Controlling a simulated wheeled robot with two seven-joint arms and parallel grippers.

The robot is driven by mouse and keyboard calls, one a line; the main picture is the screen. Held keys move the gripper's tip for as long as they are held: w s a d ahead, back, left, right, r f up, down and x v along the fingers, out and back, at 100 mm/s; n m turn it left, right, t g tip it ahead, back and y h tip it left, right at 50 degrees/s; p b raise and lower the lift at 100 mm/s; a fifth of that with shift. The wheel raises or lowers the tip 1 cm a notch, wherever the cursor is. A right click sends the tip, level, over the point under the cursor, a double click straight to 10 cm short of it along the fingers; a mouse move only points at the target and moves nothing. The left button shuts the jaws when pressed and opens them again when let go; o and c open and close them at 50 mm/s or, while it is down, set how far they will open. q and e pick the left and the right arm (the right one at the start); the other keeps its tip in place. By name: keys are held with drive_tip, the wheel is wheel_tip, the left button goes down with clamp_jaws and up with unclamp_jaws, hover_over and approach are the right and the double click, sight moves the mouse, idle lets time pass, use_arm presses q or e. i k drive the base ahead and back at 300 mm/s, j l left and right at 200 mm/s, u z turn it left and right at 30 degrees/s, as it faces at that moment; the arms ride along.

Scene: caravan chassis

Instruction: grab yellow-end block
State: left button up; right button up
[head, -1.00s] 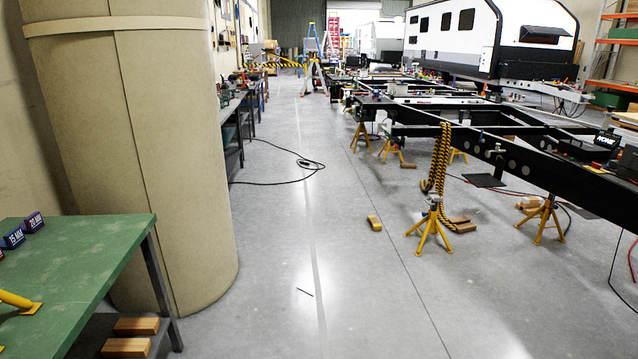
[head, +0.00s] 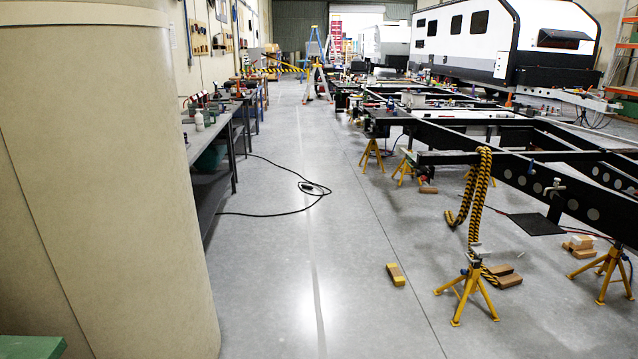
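A small wooden block with a yellow end (head: 396,275) lies alone on the grey floor, right of the centre of the head view. It is to the left of a yellow jack stand (head: 467,291) and apart from it. Other wooden blocks (head: 503,276) lie behind that stand, and their ends show no clear yellow. Neither of my grippers is in view.
A large tan column (head: 110,190) fills the left side, with a green table corner (head: 32,347) below it. A black cable (head: 290,190) lies on the floor ahead. The black chassis (head: 540,175) on yellow stands runs along the right.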

sight(396, 276)
drive_tip(key=i+z, duration=0.1)
drive_tip(key=i, duration=0.65)
drive_tip(key=i+z, duration=0.15)
drive_tip(key=i, duration=0.65)
drive_tip(key=i+j+z, duration=0.1)
drive_tip(key=i, duration=0.65)
drive_tip(key=j, duration=0.1)
